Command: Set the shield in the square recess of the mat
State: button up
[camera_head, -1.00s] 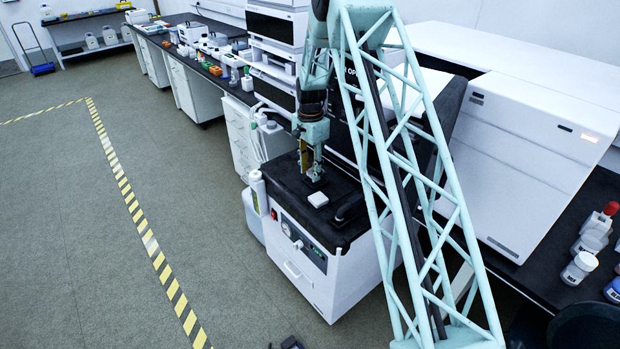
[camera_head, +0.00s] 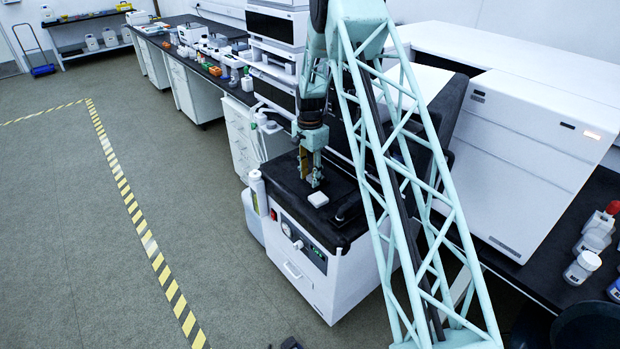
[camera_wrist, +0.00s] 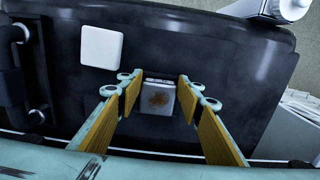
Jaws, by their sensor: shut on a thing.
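A small grey-white square block (camera_wrist: 158,97) with a brown patch on its face sits between my fingertips in the wrist view; I take it to be the shield. My gripper (camera_head: 316,182) points down just above the dark top of the white cabinet, and it is shut on this block. The yellow finger pads show on either side of it in the wrist view. The dark top (camera_wrist: 215,45) looks like the mat. I cannot make out a square recess in it; the block and fingers hide part of the surface.
A white rounded square piece (camera_head: 318,199) lies on the dark top close to my gripper; it also shows in the wrist view (camera_wrist: 101,47). Dark fittings (camera_wrist: 14,75) stand along one side. A white bottle (camera_head: 257,191) stands at the cabinet's left edge.

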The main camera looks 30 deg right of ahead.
aim_at(310, 179)
dwell(0.3)
jog(key=o, duration=1)
jog(key=shift+f, duration=0.1)
jog(key=shift+c, duration=0.2)
notch_tip(310, 179, up, 12)
jog(key=p, duration=0.2)
jog(key=shift+r, duration=0.2)
dwell(0.3)
